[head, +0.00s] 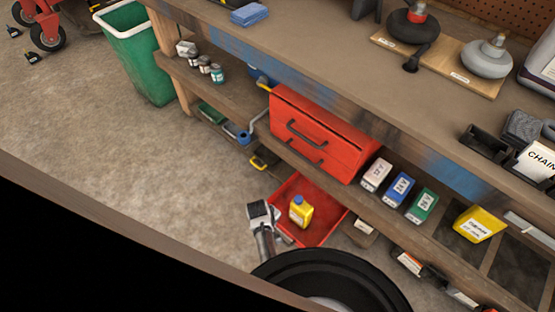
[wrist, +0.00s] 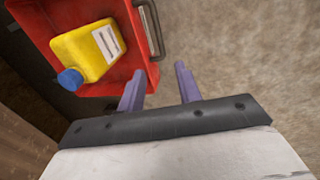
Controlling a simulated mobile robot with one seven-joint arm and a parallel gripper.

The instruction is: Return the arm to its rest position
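My gripper (head: 260,211) is low in the head view, just left of an open red drawer (head: 326,212). A yellow bottle (head: 300,213) with a blue cap is inside the drawer. The bottle (wrist: 84,54) also shows in the wrist view, apart from the fingers. The drawer's handle (wrist: 150,28) lies just beyond the fingertips. I cannot tell whether a finger touches the drawer.
The red cabinet (head: 318,137) stands on the shelf under the workbench (head: 330,75). Small boxes (head: 398,189) stand to its right and several jars (head: 217,74) to its left. A green bin (head: 141,62) is at the upper left. The concrete floor (head: 130,150) to the left is clear.

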